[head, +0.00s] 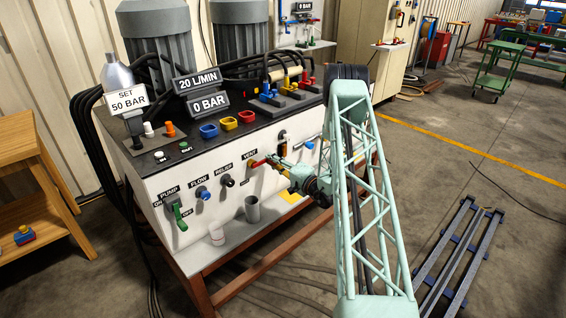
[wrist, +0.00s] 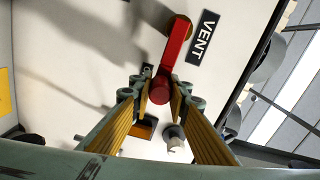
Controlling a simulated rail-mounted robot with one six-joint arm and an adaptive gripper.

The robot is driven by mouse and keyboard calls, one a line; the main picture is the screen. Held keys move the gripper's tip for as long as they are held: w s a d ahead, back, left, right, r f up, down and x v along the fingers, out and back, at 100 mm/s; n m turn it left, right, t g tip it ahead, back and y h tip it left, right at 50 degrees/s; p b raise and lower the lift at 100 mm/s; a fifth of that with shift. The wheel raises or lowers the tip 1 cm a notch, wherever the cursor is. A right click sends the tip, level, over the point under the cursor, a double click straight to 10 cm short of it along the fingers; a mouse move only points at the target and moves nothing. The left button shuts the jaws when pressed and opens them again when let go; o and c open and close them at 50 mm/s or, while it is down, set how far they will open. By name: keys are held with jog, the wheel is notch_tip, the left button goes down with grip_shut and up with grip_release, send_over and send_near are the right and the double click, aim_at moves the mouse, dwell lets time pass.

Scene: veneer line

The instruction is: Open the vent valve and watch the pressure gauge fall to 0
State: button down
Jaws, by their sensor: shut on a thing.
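The vent valve has a red lever handle (wrist: 174,50) below the VENT label (head: 249,154) on the white front panel. In the wrist view its outer end sits between the two fingers of my gripper (wrist: 161,92), which is shut on it. The label also shows in the wrist view (wrist: 202,38). In the head view my gripper (head: 274,163) reaches the handle (head: 259,163) from the right. The pressure display (head: 209,103) on top of the unit reads 0 BAR. A second display at the back (head: 304,6) also reads 0 BAR.
PUMP (head: 177,212), FLOW (head: 203,193) and RELIEF (head: 228,180) controls sit left of the vent. A grey cup (head: 252,209) stands on the ledge below. A wooden shelf (head: 30,190) is at the left; blue-grey rails (head: 455,250) lie on the floor at right.

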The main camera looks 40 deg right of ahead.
jog(key=shift+r, duration=0.1)
dwell(0.3)
jog(key=c, duration=2.5)
grip_release()
jog(key=shift+o, duration=0.2)
jog(key=s, duration=1.2)
